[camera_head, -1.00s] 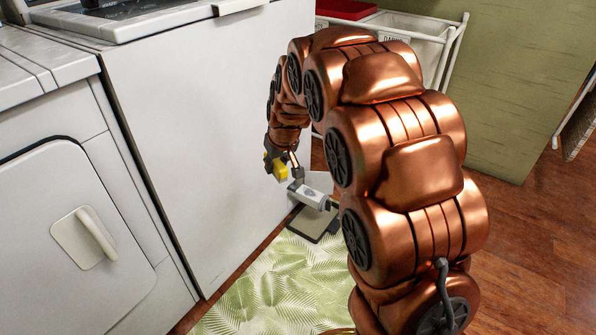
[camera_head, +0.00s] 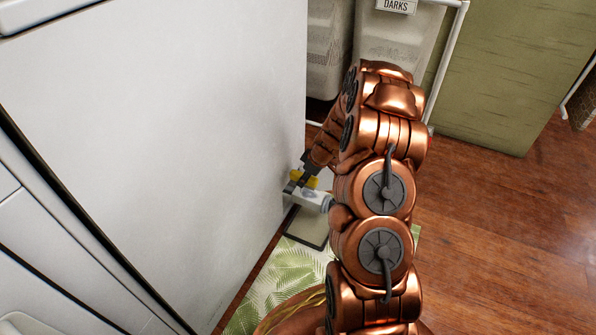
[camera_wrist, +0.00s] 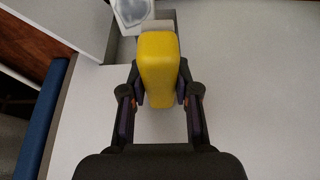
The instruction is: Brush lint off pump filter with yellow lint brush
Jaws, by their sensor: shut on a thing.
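The yellow lint brush (camera_head: 311,182) is held in my gripper (camera_head: 306,171), low beside the white machine front. In the wrist view the brush (camera_wrist: 158,65) sits between both fingers of my gripper (camera_wrist: 158,88), its far end pointing to the top of the picture. The pump filter (camera_head: 309,195) is a pale grey-white cylinder with a grey lint patch, just below the brush in the head view. In the wrist view the filter (camera_wrist: 130,12) shows in part at the top edge, left of the brush tip. I cannot tell whether brush and filter touch.
A white machine panel (camera_head: 170,130) stands close on the left. A dark-edged flat tray (camera_head: 306,228) lies on the floor below the filter, by a leaf-patterned mat (camera_head: 283,275). A laundry sorter (camera_head: 400,45) stands behind. Wood floor (camera_head: 490,230) is open at right.

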